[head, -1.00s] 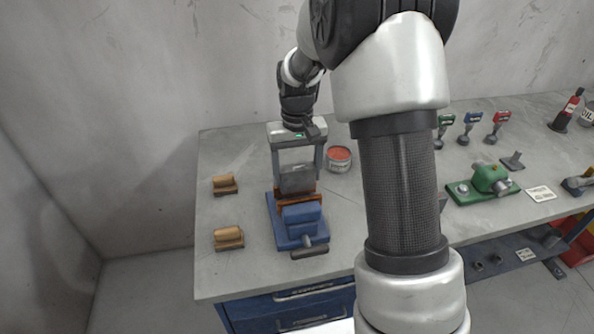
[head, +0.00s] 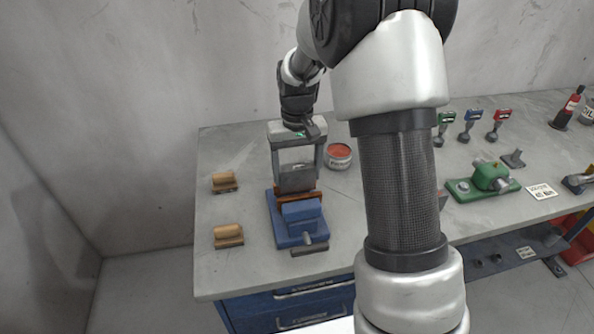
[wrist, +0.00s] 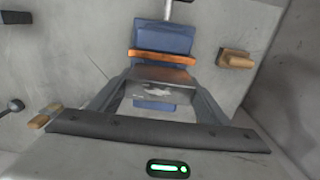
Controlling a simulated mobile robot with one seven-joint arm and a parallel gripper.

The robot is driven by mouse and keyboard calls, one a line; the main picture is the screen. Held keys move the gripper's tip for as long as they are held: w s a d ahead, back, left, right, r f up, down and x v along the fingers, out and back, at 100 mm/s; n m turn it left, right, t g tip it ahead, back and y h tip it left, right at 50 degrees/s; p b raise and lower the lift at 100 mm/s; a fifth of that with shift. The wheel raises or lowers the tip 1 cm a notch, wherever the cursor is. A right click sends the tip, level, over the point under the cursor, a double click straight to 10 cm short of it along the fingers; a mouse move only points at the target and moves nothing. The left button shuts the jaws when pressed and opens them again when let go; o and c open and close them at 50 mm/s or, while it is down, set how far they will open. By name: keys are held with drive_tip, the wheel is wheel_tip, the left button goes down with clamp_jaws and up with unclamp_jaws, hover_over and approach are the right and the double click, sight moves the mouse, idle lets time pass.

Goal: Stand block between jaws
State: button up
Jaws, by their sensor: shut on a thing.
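My gripper (head: 297,172) is shut on a grey metal block (head: 297,180), with one finger on each side of it. The block also shows between the fingers in the wrist view (wrist: 158,90). It is at the blue vise (head: 301,213) on the left part of the bench, behind the orange-brown jaw face (head: 300,197). In the wrist view the orange-brown jaw strip (wrist: 162,58) lies just beyond the block. I cannot tell whether the block touches the vise bed. The rear jaw is hidden behind the block and gripper.
Two wooden pieces (head: 225,182) (head: 228,236) lie left of the vise. A tin with red contents (head: 338,157) stands close to the right of my gripper. A green device (head: 488,180) and several coloured-handled tools stand farther right. My arm hides the bench middle.

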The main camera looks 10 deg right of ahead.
sight(297, 187)
drive_tip(key=shift+w+f+b, duration=0.1)
drive_tip(key=shift+f+b, duration=1.6)
drive_tip(key=shift+f, duration=0.85)
drive_tip(key=o, duration=2.2)
drive_tip(key=shift+c, duration=0.2)
drive_tip(key=shift+s+f, duration=0.15)
drive_tip(key=shift+s, duration=0.05)
wheel_tip(297, 187, up, 17)
drive_tip(key=shift+w+r+p, duration=0.1)
drive_tip(key=shift+r+p, duration=0.05)
drive_tip(key=shift+p, duration=0.15)
drive_tip(key=shift+r, duration=0.2)
